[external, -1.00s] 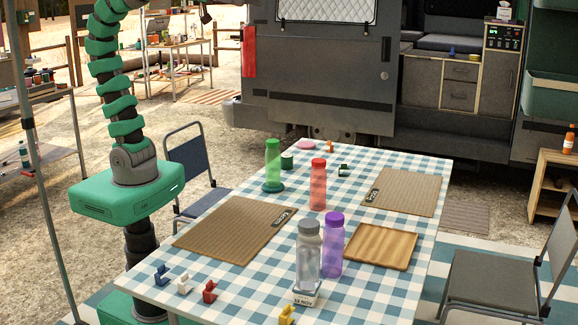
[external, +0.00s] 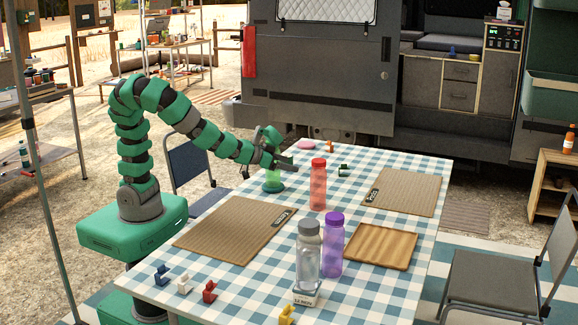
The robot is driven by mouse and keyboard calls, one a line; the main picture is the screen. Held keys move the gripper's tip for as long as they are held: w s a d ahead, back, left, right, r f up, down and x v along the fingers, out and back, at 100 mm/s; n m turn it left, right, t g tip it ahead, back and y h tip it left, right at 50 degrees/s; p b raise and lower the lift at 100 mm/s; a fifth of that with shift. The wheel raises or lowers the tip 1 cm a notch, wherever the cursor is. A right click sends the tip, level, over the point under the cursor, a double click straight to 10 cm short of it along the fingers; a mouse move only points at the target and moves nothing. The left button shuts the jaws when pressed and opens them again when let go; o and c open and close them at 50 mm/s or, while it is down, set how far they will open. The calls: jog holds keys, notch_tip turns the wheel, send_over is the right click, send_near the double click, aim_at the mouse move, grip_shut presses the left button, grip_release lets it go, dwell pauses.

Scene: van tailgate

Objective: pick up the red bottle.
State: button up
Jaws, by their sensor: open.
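The red bottle (external: 318,185) stands upright on the checked table, right of the middle, with a red cap. My gripper (external: 284,163) is at the end of my green arm, to the left of the red bottle and apart from it. It is open, at the upper part of the green bottle (external: 273,180), whose top it hides. I cannot tell whether it touches the green bottle.
A grey bottle (external: 308,255) and a purple bottle (external: 332,245) stand nearer the front. Woven mats (external: 235,229) (external: 404,191) and a wooden tray (external: 380,246) lie on the table (external: 235,292). Small coloured clips (external: 209,292) lie near the front edge.

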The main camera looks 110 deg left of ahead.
aim_at(312, 171)
jog(key=shift+w+d+p+x, duration=0.15)
jog(key=shift+p+x, duration=0.5)
jog(key=shift+x, duration=1.6)
jog(key=shift+w+d+p+x, duration=0.1)
jog(key=shift+p+x, duration=0.6)
jog(key=shift+x, duration=1.5)
jog(key=shift+w+d+p+x, duration=0.15)
jog(key=shift+p+x, duration=0.5)
jog(key=shift+x, duration=1.6)
jog(key=shift+s+f, duration=0.15)
jog(key=c, duration=1.3)
